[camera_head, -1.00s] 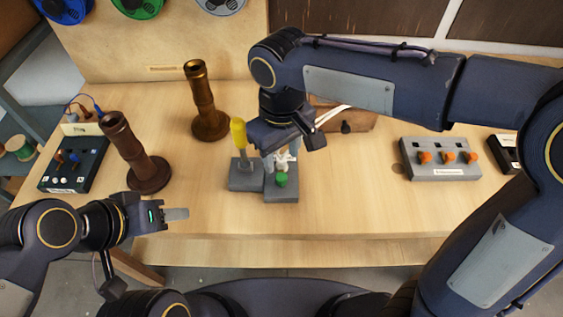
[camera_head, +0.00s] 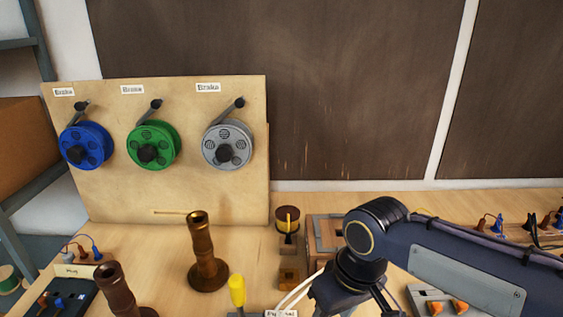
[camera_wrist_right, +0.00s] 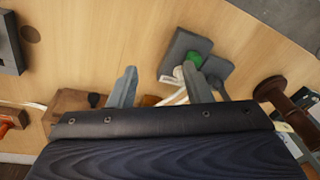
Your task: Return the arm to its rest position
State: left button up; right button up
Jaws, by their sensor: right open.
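My right arm (camera_head: 440,262) comes in from the right in the head view, with its wrist over the bench. My right gripper (camera_wrist_right: 158,88) is open in the right wrist view, its two fingers apart. A grey fixture (camera_wrist_right: 216,68) with a green part (camera_wrist_right: 198,60) and a white cable (camera_wrist_right: 178,97) lies beyond the fingers. The cable passes across the space between the fingers, and nothing is gripped. In the head view the white cable (camera_head: 300,290) runs just left of my right wrist. My left arm is out of view.
Two brown lamp columns (camera_head: 207,255) (camera_head: 117,290) and a yellow-handled tool (camera_head: 237,290) stand left of my right arm. A wooden box (camera_head: 327,232) stands behind the wrist. An orange-knobbed switch box (camera_head: 445,303) is below the arm. Blue, green and grey spools (camera_head: 228,145) hang at the back.

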jog(key=s+d+f+m+t+y, duration=0.1)
jog(key=s+d+f+m+t, duration=0.1)
jog(key=s+d, duration=0.3)
jog(key=s+d+f+m+t+y, duration=0.1)
jog(key=s+d+f+m+t, duration=0.1)
jog(key=s+d+m, duration=0.3)
jog(key=shift+s+d+f+t, duration=0.3)
jog(key=shift+d+t, duration=0.2)
jog(key=shift+d, duration=0.4)
